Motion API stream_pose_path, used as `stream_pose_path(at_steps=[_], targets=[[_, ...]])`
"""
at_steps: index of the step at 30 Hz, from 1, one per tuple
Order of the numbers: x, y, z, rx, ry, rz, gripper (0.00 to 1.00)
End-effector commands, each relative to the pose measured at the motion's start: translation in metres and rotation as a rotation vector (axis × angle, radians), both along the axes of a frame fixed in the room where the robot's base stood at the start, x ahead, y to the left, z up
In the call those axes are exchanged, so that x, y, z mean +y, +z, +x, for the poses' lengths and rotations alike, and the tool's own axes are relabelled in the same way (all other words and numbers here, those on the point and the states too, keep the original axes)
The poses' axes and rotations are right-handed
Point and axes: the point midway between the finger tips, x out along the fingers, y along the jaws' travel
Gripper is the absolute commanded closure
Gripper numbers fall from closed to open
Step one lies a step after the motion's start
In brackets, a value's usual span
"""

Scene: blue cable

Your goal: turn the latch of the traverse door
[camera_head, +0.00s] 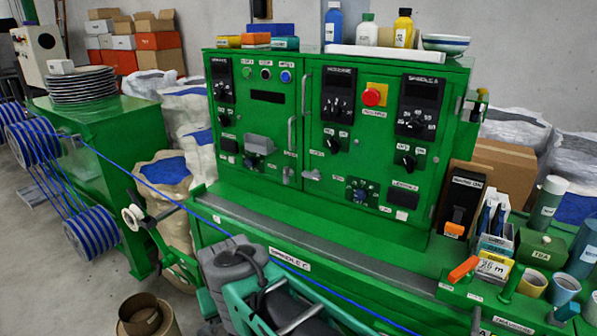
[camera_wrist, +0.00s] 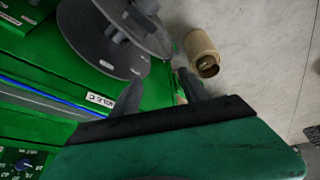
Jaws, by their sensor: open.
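The green control cabinet (camera_head: 315,130) stands upright on the green machine, with two front doors that look shut. A small grey latch (camera_head: 288,175) sits low on the left door beside the seam, and another latch (camera_head: 312,175) sits low on the right door. I cannot read for certain which door is labelled traverse. My gripper (camera_wrist: 160,90) is open and empty in the wrist view, its two dark fingers spread over the machine's front edge and the floor. It is apart from both latches. In the head view my arm is at the bottom centre and the fingertips cannot be made out.
A blue cable (camera_head: 160,187) runs across the machine front. A grey spool (camera_wrist: 105,40) and a cardboard tube (camera_wrist: 203,52) lie near my fingers. A red button (camera_head: 373,95) is on the right door. Bottles, tins and boxes crowd the right side. The space before the doors is clear.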

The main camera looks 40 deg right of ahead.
Motion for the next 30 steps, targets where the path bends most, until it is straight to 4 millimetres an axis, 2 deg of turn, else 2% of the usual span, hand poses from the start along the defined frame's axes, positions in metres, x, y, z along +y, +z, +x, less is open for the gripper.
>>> stream_pose_path(at_steps=[1,2,3,5,6,9,10,13,18,27,30], targets=[[-0.031,0.001,0.035,-0.06,-0.134,-0.034,0.42],[-0.056,0.005,0.058,-0.115,-0.229,-0.064,0.4],[-0.093,0.011,0.087,-0.197,-0.362,-0.116,0.37],[-0.153,0.022,0.124,-0.334,-0.55,-0.215,0.32],[-0.19,0.031,0.142,-0.43,-0.654,-0.292,0.28],[-0.262,0.056,0.168,-0.65,-0.826,-0.491,0.24],[-0.276,0.063,0.172,-0.707,-0.854,-0.546,0.24],[-0.303,0.081,0.178,-0.85,-0.897,-0.684,0.24],[-0.318,0.095,0.183,-0.927,-0.902,-0.761,0.24],[-0.367,0.097,0.201,-0.924,-0.9,-0.757,0.24],[-0.378,0.096,0.205,-0.924,-0.899,-0.757,0.24]])
